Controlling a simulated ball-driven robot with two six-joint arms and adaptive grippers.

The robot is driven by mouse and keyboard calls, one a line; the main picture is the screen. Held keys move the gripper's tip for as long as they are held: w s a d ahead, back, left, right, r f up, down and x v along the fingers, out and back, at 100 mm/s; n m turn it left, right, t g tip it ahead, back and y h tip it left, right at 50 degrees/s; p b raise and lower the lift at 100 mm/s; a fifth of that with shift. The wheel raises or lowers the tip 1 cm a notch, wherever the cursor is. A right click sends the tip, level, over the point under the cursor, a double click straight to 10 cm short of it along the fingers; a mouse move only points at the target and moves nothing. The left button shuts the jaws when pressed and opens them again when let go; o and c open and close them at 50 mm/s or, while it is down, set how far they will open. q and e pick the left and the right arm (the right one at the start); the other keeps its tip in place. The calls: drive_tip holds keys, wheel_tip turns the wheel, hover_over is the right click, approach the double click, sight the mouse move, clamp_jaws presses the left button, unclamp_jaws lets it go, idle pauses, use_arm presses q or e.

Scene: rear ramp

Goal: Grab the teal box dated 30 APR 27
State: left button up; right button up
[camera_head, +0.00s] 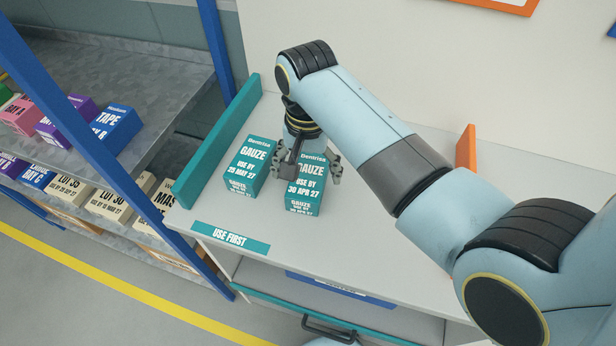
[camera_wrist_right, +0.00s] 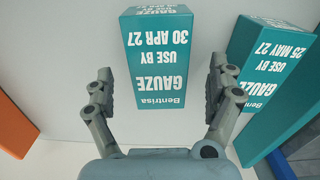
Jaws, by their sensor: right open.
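The teal gauze box dated 30 APR 27 (camera_head: 304,187) stands on the white shelf top. My right gripper (camera_head: 312,172) is over it, open, with a finger at each side of the box's top. In the right wrist view the same box (camera_wrist_right: 157,60) shows between the two spread fingers (camera_wrist_right: 160,95), with gaps on both sides. A second teal gauze box, dated 25 MAY 27 (camera_head: 249,165), stands just to the left in the head view. It also shows at the right of the wrist view (camera_wrist_right: 275,70). My left gripper is not in view.
A teal divider (camera_head: 222,140) stands left of the boxes, and an orange divider (camera_head: 466,147) stands to the right. A USE FIRST label (camera_head: 231,238) is on the front edge. A blue-post rack with several boxes is at the left. The shelf top right of the dated box is clear.

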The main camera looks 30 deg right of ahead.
sight(308, 176)
drive_tip(key=shift+f, duration=1.5)
drive_tip(key=c, duration=1.4)
